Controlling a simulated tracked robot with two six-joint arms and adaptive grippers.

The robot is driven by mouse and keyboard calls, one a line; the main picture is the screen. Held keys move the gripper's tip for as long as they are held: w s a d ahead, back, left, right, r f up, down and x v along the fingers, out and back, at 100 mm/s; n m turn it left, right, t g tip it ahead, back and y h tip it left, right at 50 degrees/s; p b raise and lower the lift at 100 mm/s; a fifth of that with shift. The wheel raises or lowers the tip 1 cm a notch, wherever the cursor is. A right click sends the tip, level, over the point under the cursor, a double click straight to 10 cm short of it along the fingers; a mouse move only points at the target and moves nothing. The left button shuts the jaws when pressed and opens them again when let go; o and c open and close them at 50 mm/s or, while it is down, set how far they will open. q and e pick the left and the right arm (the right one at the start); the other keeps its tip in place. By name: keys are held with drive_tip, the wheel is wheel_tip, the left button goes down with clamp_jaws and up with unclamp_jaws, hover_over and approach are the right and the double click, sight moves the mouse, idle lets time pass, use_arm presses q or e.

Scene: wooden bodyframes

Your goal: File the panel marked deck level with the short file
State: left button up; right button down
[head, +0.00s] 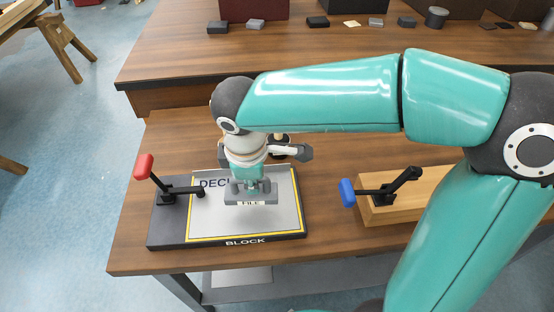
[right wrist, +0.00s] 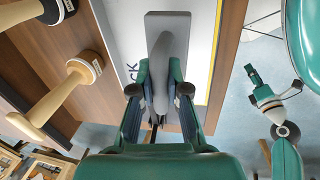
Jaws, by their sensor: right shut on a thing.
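The panel (head: 277,218), pale grey with a yellow border and the partly covered word DECK, lies on the dark block (head: 170,228) labelled BLOCK. A toggle clamp (head: 168,190) with a red handle stands at the block's left, its arm reaching over the panel's edge. My right gripper (head: 250,186) is shut on the handle of the grey short file (head: 238,198), labelled FILE, over the panel's middle. In the right wrist view the fingers (right wrist: 157,92) close around the file's handle (right wrist: 161,65). I cannot tell whether the file touches the panel. My left gripper (right wrist: 253,75) shows small there, its jaws unclear.
A wooden board (head: 400,210) with a blue-handled clamp (head: 372,192) lies right of the block. A rear bench (head: 170,60) holds several small blocks and dark red boxes.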

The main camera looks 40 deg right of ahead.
drive_tip(key=shift+r+p, duration=0.8)
drive_tip(key=shift+r, duration=0.55)
drive_tip(key=s+a+r, duration=0.2)
drive_tip(key=s+a, duration=0.2)
drive_tip(key=s, duration=0.4)
drive_tip(key=shift+p, duration=0.45)
